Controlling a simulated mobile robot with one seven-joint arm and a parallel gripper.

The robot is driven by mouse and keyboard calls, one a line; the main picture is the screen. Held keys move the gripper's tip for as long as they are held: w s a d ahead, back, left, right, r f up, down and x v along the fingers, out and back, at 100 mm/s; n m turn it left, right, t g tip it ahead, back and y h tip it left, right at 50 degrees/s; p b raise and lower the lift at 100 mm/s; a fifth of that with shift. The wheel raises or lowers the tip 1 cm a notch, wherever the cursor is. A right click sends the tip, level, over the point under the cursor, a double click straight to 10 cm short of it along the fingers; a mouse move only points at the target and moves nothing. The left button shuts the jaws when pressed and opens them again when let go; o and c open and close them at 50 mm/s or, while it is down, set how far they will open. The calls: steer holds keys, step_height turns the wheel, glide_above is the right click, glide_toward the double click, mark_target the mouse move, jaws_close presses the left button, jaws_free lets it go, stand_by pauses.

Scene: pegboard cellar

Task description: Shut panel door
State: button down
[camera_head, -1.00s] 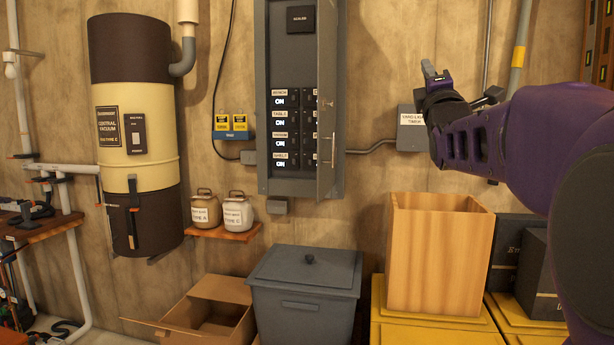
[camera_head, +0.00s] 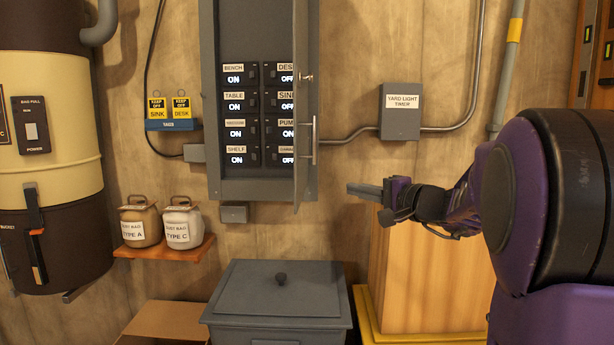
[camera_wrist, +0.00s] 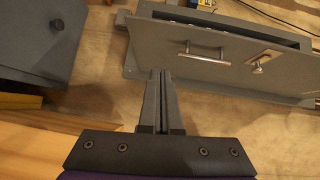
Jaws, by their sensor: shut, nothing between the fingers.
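The grey breaker panel (camera_head: 212,120) hangs on the wall in the head view. Its door (camera_head: 301,150) is hinged on the right side and stands open, seen nearly edge-on. The door carries a vertical bar handle (camera_head: 315,140) and a small latch knob (camera_head: 307,78). In the wrist view the door's outer face (camera_wrist: 225,55) shows with its handle (camera_wrist: 205,50) and the latch (camera_wrist: 262,62). My gripper (camera_head: 352,188) is shut and empty, to the right of the door and a little below the handle, apart from it. It also shows in the wrist view (camera_wrist: 162,75).
A grey timer box (camera_head: 400,118) with conduit is on the wall right of the panel. A tall wooden box (camera_head: 430,280) stands below my gripper. A lidded grey bin (camera_head: 278,300) is under the panel. Jars (camera_head: 183,228) sit on a small shelf at left.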

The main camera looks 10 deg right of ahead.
steer(key=p, duration=0.2)
glide_toward(298, 174)
steer(key=w+d, duration=0.1)
steer(key=w, duration=0.3)
steer(key=shift+w+a+f+m+y, duration=0.1)
steer(key=shift+w+a, duration=0.1)
steer(key=shift+a, duration=0.4)
steer(key=shift+w+a+f+m+y, duration=0.1)
steer(key=shift+w+a, duration=0.1)
steer(key=shift+a, duration=0.45)
steer(key=shift+w+a+f+m+y, duration=0.1)
steer(key=shift+w+a, duration=0.05)
steer(key=shift+a, duration=0.45)
steer(key=shift+w+a+t, duration=0.1)
steer(key=shift+t, duration=0.2)
